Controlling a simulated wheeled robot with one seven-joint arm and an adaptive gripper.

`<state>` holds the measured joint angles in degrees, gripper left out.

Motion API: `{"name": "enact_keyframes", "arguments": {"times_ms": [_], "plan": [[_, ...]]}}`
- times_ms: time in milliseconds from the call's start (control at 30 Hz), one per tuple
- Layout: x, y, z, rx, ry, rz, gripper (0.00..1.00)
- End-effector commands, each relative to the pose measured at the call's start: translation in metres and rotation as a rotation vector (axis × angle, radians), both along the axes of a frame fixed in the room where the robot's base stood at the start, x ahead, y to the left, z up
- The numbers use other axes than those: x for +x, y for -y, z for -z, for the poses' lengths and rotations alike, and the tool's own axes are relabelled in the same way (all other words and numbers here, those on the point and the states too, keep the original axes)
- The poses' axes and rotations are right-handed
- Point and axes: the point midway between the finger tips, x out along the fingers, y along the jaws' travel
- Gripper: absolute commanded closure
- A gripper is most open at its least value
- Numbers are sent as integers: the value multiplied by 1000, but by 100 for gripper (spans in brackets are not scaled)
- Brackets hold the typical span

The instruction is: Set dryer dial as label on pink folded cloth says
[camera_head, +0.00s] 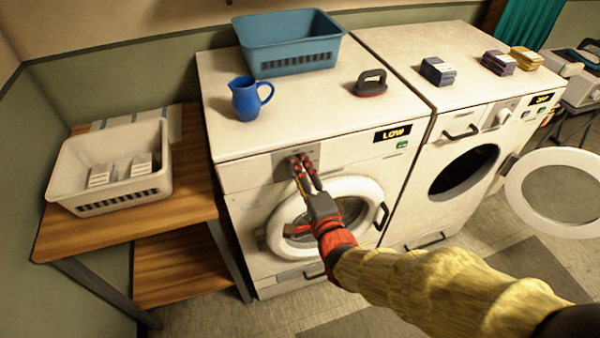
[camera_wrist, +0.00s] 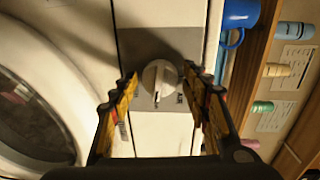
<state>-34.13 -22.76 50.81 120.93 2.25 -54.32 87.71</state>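The white round dial (camera_wrist: 158,82) sits on a grey panel at the upper left of the left machine (camera_head: 250,190). Its dark mark points down in the wrist view, and small lettering beside it is too blurred to read. My gripper (camera_head: 303,164) is at this panel, its fingers hiding the dial in the head view. In the wrist view its fingers (camera_wrist: 160,84) stand open on either side of the dial, with narrow gaps showing. The left machine's display (camera_head: 393,133) reads LOW. I cannot make out a clearly pink cloth or any readable cloth label.
A blue basket (camera_head: 290,43), blue jug (camera_head: 248,98) and dark iron-like object (camera_head: 370,83) stand on the left machine. A white basket (camera_head: 112,165) is left.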

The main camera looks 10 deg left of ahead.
Motion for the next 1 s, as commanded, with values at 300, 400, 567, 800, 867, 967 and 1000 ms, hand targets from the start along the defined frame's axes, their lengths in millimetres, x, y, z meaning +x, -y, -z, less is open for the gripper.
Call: {"name": "enact_keyframes", "arguments": {"times_ms": [300,400,567,800,867,967,1000], "plan": [[0,0,0,-1,0,-1,46],[-1,0,0,-1,0,-1,46],[-12,7,-2,1,1,-1,46],[-48,29,-5,1,1,-1,46],[-57,35,-6,1,1,-1,46],[-71,44,-8,1,2,-1,46],[-77,48,-8,1,1,-1,46]]}}
